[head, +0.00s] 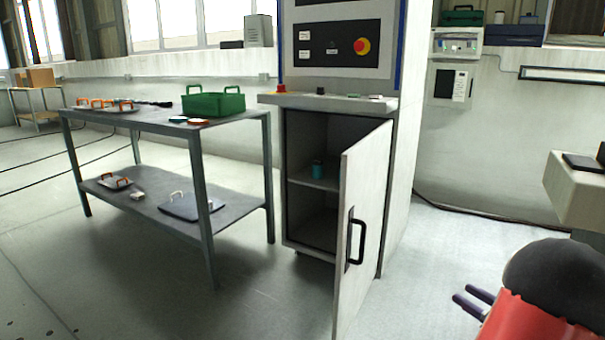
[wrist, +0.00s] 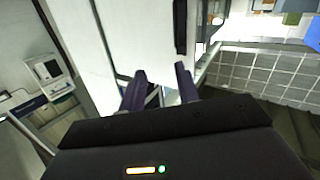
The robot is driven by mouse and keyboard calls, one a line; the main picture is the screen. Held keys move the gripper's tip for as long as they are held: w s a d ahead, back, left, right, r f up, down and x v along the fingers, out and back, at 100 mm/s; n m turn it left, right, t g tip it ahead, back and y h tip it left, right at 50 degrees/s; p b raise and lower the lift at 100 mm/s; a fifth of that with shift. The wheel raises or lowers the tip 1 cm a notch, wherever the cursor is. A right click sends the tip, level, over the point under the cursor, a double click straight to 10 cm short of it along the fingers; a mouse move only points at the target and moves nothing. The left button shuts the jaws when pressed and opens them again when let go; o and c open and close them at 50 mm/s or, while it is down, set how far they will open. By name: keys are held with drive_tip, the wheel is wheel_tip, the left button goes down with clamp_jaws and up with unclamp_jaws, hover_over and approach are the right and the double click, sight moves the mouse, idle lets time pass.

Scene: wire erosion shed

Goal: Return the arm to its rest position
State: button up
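My gripper (head: 466,294) shows at the lower right of the head view, on my red and black arm, with its two dark purple fingers apart. The wrist view also shows the gripper (wrist: 160,78) with a gap between its fingers and nothing held. In the head view it is to the right of the open cabinet door (head: 362,215), apart from its black handle (head: 356,240). The rest of my arm is cut off by the frame edge.
The grey cabinet (head: 398,130) stands open with a teal item (head: 318,170) on its shelf. A workbench (head: 150,118) at left bears a green crate (head: 213,103). A pale block-like fixture (head: 572,188) is at the right edge. The floor (head: 440,235) between cabinet and arm is clear.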

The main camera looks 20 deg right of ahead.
drive_tip(key=w+a+r+m+g+h, duration=0.1)
drive_tip(key=w+a+r+h, duration=0.2)
drive_tip(key=w+r, duration=0.25)
drive_tip(key=w+a+r+g+h, duration=0.1)
drive_tip(key=w+a+r+h, duration=0.25)
drive_tip(key=w, duration=0.35)
drive_tip(key=w+a+r+m+g+h, duration=0.1)
drive_tip(key=a+r+m+g+h, duration=0.15)
drive_tip(key=a, duration=0.25)
drive_tip(key=s+a+f+g+y, duration=0.2)
drive_tip(key=s+a, duration=0.3)
drive_tip(key=a, duration=0.5)
drive_tip(key=s+a+f+g+y, duration=0.2)
drive_tip(key=s+a, duration=0.4)
drive_tip(key=a, duration=0.4)
drive_tip(key=s+a+f+n+g+y, duration=0.1)
drive_tip(key=s+a+f+g+y, duration=0.1)
drive_tip(key=s+a, duration=0.4)
drive_tip(key=a+g+y, duration=0.1)
drive_tip(key=a, duration=0.3)
drive_tip(key=shift+s+y, duration=0.2)
drive_tip(key=shift+y, duration=0.2)
